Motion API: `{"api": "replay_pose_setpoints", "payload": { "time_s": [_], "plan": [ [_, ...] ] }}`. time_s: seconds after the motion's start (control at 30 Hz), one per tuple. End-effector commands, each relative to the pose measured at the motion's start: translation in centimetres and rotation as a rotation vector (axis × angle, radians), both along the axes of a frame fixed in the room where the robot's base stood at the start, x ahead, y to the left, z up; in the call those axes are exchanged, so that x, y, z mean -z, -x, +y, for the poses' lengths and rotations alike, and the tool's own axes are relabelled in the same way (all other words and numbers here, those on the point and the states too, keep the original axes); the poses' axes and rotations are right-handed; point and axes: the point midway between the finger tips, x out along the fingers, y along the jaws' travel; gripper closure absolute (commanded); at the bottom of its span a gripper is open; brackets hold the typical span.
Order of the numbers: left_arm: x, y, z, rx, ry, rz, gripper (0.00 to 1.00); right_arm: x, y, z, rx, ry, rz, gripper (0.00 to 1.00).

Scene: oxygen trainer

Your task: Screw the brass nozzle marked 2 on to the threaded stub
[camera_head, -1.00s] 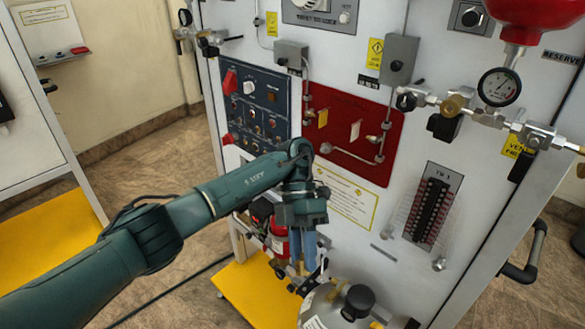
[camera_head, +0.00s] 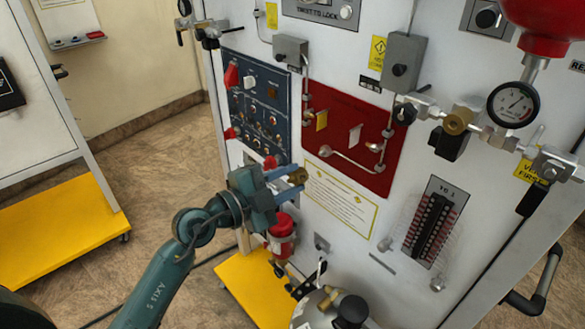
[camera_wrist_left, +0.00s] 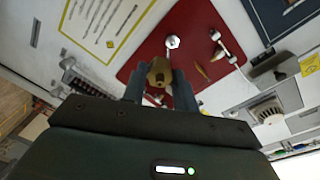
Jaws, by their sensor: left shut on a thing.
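My left gripper (camera_head: 291,175) is at the lower left of the red panel (camera_head: 372,120) in the head view, fingers pointing right. It is shut on a brass nozzle (camera_head: 298,176), which shows between the fingers (camera_wrist_left: 158,82) in the left wrist view (camera_wrist_left: 159,70). No number is readable on it. A silver fitting (camera_head: 325,151) at the end of a pipe sits on the red panel. In the wrist view its hexagonal end (camera_wrist_left: 172,42) shows just beyond the nozzle, apart from it in the picture. I cannot make out a thread. My right gripper is out of view.
A blue switch panel (camera_head: 255,110) is left of the red panel. A gauge (camera_head: 513,104) and pipework stick out at the right. Open floor lies left of my arm.

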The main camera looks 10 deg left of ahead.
Motion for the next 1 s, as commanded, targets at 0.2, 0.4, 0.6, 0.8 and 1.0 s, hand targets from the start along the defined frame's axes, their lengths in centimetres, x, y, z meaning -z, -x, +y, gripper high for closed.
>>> {"api": "replay_pose_setpoints", "payload": {
  "time_s": [0.2, 0.4, 0.6, 0.8, 1.0],
  "plan": [
    [-0.4, -0.2, 1.7, -0.070, 0.023, -0.037, 0.91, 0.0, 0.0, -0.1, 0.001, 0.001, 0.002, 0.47],
    [-0.4, -0.3, 1.7, -0.070, 0.025, -0.039, 0.91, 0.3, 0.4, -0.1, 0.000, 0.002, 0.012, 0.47],
    [-0.4, -0.1, 1.8, -0.066, 0.029, -0.039, 0.91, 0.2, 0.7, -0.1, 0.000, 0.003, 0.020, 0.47],
    [-0.5, -1.0, 1.2, -0.063, 0.033, -0.044, 0.91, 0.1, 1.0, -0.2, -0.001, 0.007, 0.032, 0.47],
    [-0.6, -2.7, 0.0, -0.062, 0.032, -0.044, 0.91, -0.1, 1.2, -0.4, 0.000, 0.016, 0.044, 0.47]
  ]
}}
